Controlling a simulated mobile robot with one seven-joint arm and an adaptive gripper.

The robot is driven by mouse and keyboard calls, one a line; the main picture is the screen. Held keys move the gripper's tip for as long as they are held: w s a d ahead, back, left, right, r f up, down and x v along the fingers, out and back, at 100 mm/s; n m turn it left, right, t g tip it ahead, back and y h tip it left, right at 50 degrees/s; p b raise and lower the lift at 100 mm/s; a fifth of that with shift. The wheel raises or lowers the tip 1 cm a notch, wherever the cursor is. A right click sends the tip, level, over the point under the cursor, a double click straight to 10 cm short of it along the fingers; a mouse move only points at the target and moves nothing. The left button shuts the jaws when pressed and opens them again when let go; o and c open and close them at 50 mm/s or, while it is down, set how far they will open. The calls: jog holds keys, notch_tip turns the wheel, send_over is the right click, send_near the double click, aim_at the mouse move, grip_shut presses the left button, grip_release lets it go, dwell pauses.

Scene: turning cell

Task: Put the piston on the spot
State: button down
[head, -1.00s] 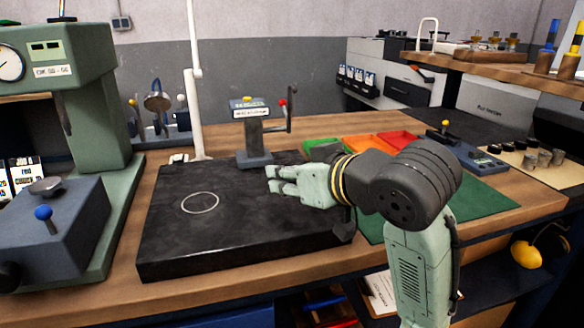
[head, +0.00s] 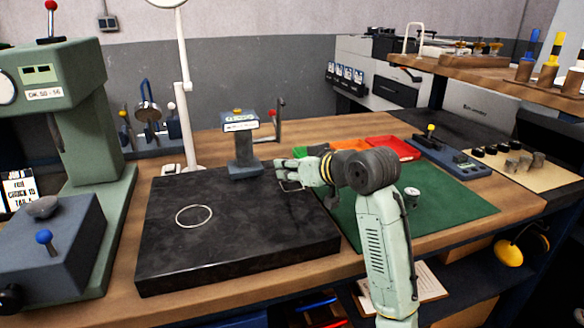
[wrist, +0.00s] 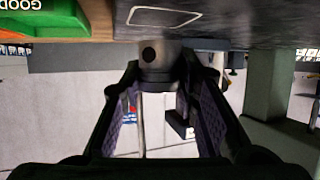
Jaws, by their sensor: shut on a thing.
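The piston (wrist: 158,68) is a grey cylinder with a dark round hole in its side. In the wrist view it sits between the fingertips of my gripper (wrist: 160,82), which is shut on it. In the head view my gripper (head: 284,176) is over the back right part of the black plate, and the piston is hard to make out there. A white circle outline (head: 194,216) marks the left part of the black plate (head: 240,245), left of my gripper. A white four-sided outline (wrist: 165,17) shows on the dark surface near the piston in the wrist view.
A stand with a crank (head: 243,150) is at the plate's back edge, close to my gripper. A green press (head: 85,120) is at the left. Red bins (head: 394,148) and a green mat (head: 450,212) with a small silver piece (head: 411,192) are at the right. The plate's front is clear.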

jog(key=shift+f, duration=0.65)
jog(key=shift+s+f+b, duration=0.1)
jog(key=shift+f+b, duration=0.25)
jog(key=shift+f, duration=0.4)
jog(key=c, duration=1.2)
grip_release()
jog(key=shift+a+f, duration=0.1)
jog(key=shift+f, duration=0.05)
jog(key=shift+c, duration=0.2)
jog(key=shift+r, duration=0.4)
jog(key=shift+s+d+r, duration=0.1)
jog(key=shift+d+r, duration=0.1)
jog(key=shift+d, duration=0.05)
jog(key=v, duration=0.4)
jog(key=b+v, duration=0.1)
jog(key=v, duration=0.3)
jog(key=b+v, duration=0.1)
jog(key=v, duration=0.3)
jog(key=shift+a+r, duration=0.1)
jog(key=shift+r, duration=0.25)
